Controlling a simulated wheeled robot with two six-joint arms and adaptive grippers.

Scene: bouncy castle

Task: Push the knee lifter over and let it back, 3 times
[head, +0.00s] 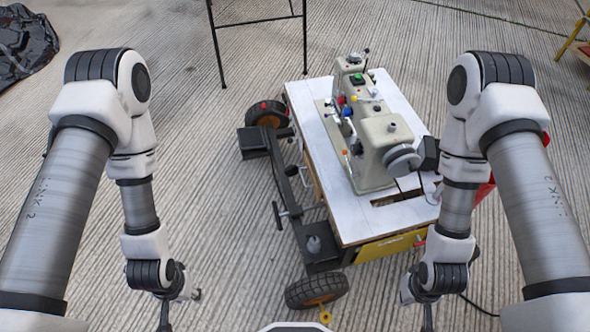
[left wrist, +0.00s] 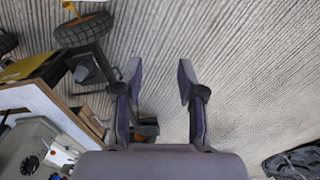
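A cream sewing machine (head: 385,140) stands on a white-topped wheeled table (head: 315,125). On the table's left side is a dark frame with a T-shaped bar (head: 279,215), which may be the knee lifter; I cannot tell for sure. My left gripper (head: 180,308) hangs low, left of the table and apart from it. The left wrist view shows the left gripper (left wrist: 160,75) with its two fingers apart and nothing between them. My right gripper (head: 427,312) hangs near the table's front right corner, and its fingers are mostly hidden. The sewing machine also shows in the left wrist view (left wrist: 25,145).
A wheel (head: 316,290) sticks out at the table's near corner, and another wheel (head: 267,114) is at the far left. A black stand (head: 260,22) is behind. A dark sheet (head: 22,42) lies far left. The ribbed floor left of the table is clear.

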